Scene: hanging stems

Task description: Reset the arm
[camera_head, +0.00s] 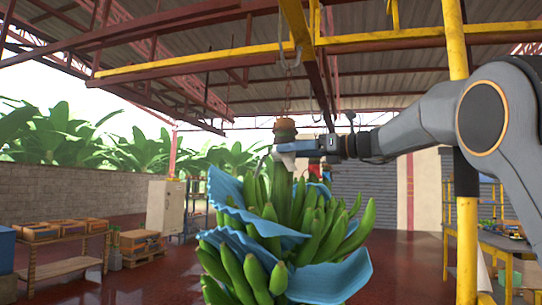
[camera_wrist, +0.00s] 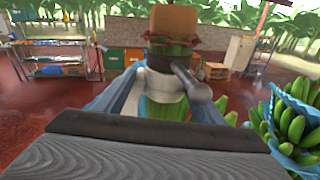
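A bunch of green bananas (camera_head: 308,215) hangs upright in the middle of the head view, with blue sheets (camera_head: 335,283) between its layers. Its stem top (camera_head: 285,127) is a brown and green block below a chain. My gripper (camera_head: 292,147) is level with the stem just under this block. In the wrist view my gripper (camera_wrist: 163,100) has blue-grey fingers on both sides of the green stem (camera_wrist: 168,107), with a whitish band across it. Whether the fingers press on the stem is unclear. A second bunch with blue sheets (camera_wrist: 295,125) shows at right.
Yellow overhead rail (camera_head: 190,60) and a yellow post (camera_head: 466,240) stand close to my arm. A wooden table with crates (camera_head: 60,235) is at left, a white cabinet (camera_head: 165,207) behind, a work table (camera_head: 500,245) at right. Red floor between is open.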

